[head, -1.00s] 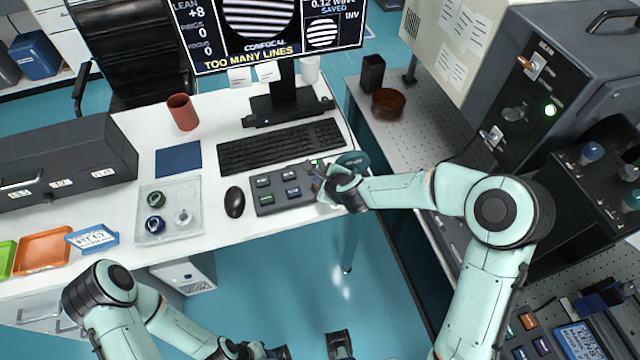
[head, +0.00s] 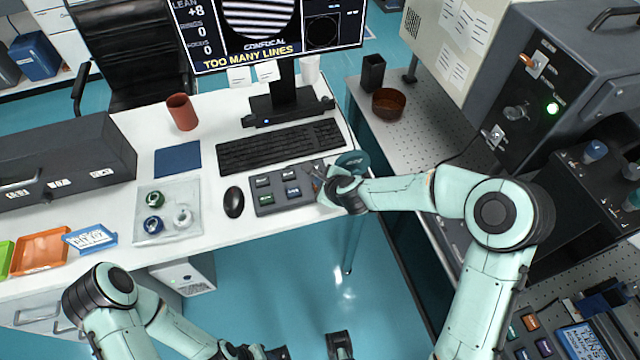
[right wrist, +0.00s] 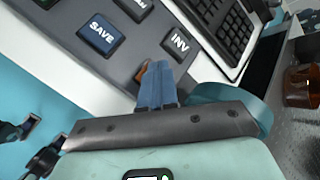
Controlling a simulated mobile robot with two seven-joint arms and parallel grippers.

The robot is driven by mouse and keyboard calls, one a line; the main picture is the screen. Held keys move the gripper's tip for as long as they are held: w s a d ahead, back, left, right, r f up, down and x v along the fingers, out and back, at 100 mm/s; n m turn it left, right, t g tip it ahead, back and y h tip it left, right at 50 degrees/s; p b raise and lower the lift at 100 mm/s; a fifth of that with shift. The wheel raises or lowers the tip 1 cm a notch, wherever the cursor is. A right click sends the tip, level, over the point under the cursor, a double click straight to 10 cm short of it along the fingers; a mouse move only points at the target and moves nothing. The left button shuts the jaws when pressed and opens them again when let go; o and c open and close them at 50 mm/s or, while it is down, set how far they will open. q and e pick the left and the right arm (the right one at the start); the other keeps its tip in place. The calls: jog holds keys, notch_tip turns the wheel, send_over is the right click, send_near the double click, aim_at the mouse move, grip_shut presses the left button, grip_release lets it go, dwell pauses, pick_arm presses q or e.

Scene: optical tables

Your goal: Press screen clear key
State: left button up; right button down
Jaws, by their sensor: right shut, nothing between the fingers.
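The dark key pad (head: 279,187) lies on the white desk, right of the mouse. My right gripper (head: 316,185) is at the pad's right end, shut and empty. In the right wrist view, its blue fingertips (right wrist: 156,72) point down at the pad beside an orange key (right wrist: 141,73), mostly hidden by the fingers; I cannot read its label or tell if they touch it. The SAVE key (right wrist: 101,35) and INV key (right wrist: 180,42) are in plain view. The monitor (head: 270,30) reads TOO MANY LINES, with an empty circle at its right. My left gripper (head: 265,352) is at the bottom edge, its jaws unclear.
The keyboard (head: 280,146) lies just behind the pad, and the mouse (head: 233,202) is on its left. A clear tray (head: 164,222) with small round parts stands farther left. A gap separates the desk from the perforated table (head: 400,140) at the right.

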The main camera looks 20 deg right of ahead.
pick_arm(q)
jog(key=shift+r, duration=0.1)
jog(key=shift+w+r+p, duration=0.2)
jog(key=shift+r+p, duration=0.35)
jog(key=shift+p, duration=0.05)
pick_arm(e)
jog(key=shift+r, duration=0.8)
jog(key=shift+r+p, duration=0.45)
jog(key=shift+r, duration=0.15)
jog(key=shift+r+p, duration=1.4)
jog(key=shift+r, duration=0.6)
pick_arm(q)
jog(key=r, duration=0.1)
jog(key=w+r, duration=0.1)
jog(key=r, duration=0.2)
jog(key=shift+w, duration=0.4)
pick_arm(e)
jog(key=shift+f, duration=0.1)
